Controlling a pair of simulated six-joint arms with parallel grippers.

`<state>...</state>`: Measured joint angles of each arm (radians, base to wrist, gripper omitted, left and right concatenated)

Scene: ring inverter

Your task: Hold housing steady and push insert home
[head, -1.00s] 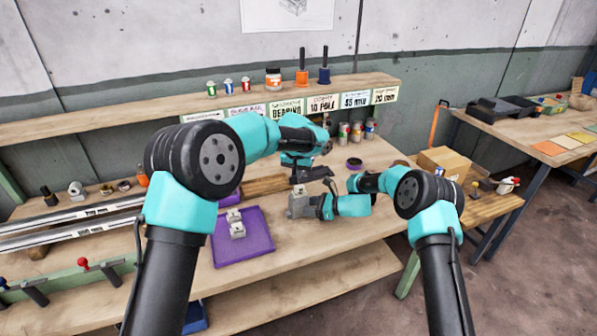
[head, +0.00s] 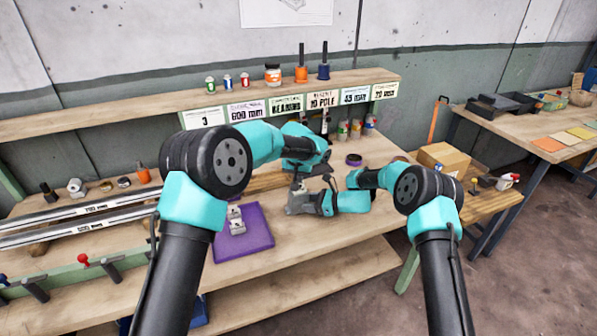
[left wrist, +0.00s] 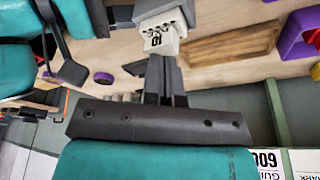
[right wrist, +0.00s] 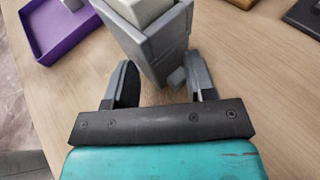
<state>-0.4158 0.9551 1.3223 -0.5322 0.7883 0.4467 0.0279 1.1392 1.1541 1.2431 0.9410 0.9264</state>
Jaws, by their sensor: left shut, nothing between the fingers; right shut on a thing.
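The grey housing (head: 299,201) stands on the bench, gripped from the side by my right gripper (head: 322,204). In the right wrist view the housing (right wrist: 158,52) sits between the two fingers (right wrist: 160,85). The pale insert (right wrist: 140,8) shows in its open top, cut off by the frame edge. My left gripper (head: 298,182) is shut and empty, pointing down just above the housing.
A purple tray (head: 258,240) with pale blocks (head: 236,221) lies left of the housing. A wooden tray (head: 265,182) lies behind it. Several cans (head: 356,130) and a dark round piece (head: 353,160) stand farther back. The bench front right of the purple tray is clear.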

